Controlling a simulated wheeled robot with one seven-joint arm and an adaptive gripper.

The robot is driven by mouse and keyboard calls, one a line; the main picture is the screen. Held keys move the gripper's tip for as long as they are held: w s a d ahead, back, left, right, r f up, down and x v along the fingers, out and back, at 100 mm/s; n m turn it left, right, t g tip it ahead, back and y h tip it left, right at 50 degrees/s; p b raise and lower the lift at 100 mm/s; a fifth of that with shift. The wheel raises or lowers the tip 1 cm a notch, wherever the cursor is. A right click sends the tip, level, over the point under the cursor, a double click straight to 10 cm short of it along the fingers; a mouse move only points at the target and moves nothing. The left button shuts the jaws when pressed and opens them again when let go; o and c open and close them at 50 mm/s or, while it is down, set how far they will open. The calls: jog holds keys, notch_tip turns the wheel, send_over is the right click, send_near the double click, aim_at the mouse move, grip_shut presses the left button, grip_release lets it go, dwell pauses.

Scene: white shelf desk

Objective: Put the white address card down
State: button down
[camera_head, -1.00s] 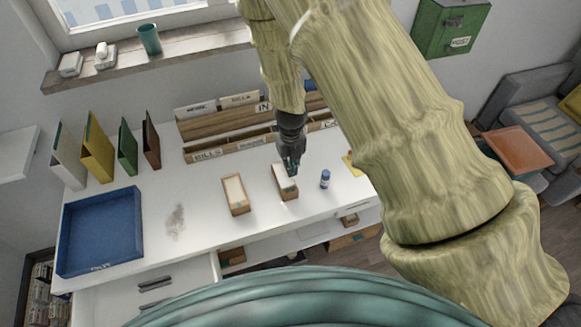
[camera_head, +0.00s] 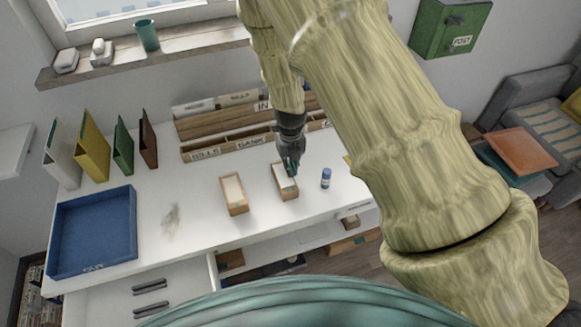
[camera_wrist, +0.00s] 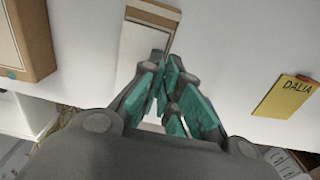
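My gripper (camera_head: 290,167) points down over the right-hand one of two small brown boxes with white tops. This box (camera_head: 287,190) stands on the white desk. In the wrist view my gripper's teal fingers (camera_wrist: 172,75) come close together at the tips, over a pale white surface (camera_wrist: 133,50) with a brown edge. I cannot tell whether this surface is the white address card or the box's contents, nor whether anything thin is pinched between the fingers. A yellow card marked DALIA (camera_wrist: 285,97) lies on the desk to the right.
The other small box (camera_head: 235,195) stands to the left. A blue bottle (camera_head: 326,178) stands to the right. A blue tray (camera_head: 92,260) is at the far left, with several upright folders (camera_head: 92,148) behind it. A labelled wooden sorter (camera_head: 220,150) stands at the back. A grey smudge marks the desk.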

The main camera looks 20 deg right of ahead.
jog(key=shift+f, duration=0.1)
jog(key=c, duration=1.6)
grip_release()
jog(key=shift+c, duration=0.2)
